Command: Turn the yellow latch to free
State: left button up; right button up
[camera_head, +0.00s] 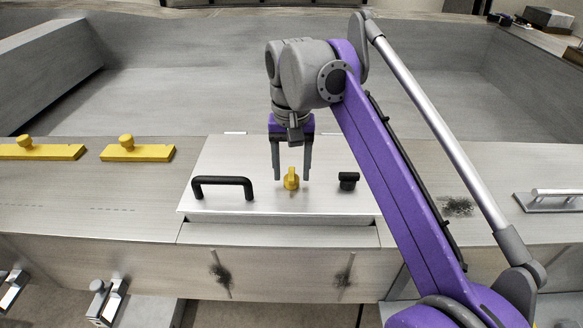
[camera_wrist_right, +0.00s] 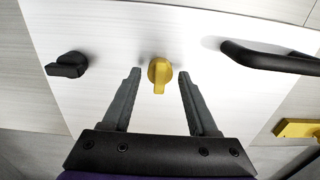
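The yellow latch (camera_head: 291,179) is a small knob with a tab, in the middle of a light metal lid (camera_head: 270,207). My right gripper (camera_head: 292,178) points down at it in the head view, with its two fingers apart. In the right wrist view the yellow latch (camera_wrist_right: 159,73) shows between and just beyond the open fingertips (camera_wrist_right: 159,72); neither finger appears to touch it. Its tab points toward the gripper's palm in that view. My left gripper is not in view.
A black handle (camera_head: 222,187) stands on the lid left of the latch, and a black knob (camera_head: 348,181) sits to the right. Yellow bars with knobs (camera_head: 137,152) lie on the deck at left. A metal handle (camera_head: 553,198) is at far right.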

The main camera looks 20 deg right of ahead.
grip_shut()
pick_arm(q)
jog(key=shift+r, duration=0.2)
pick_arm(e)
jog(key=m+p, duration=0.2)
jog(key=m, duration=0.1)
jog(key=shift+r+m+p, duration=0.15)
jog(key=shift+m+p, duration=0.15)
jog(key=m+p, duration=0.2)
jog(key=m, duration=0.2)
jog(key=shift+m, duration=0.3)
jog(key=m+p, duration=0.2)
jog(key=m, duration=0.3)
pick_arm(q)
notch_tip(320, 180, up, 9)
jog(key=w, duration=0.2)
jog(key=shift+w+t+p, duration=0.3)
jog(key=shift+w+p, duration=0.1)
pick_arm(e)
jog(key=shift+m, duration=2.4)
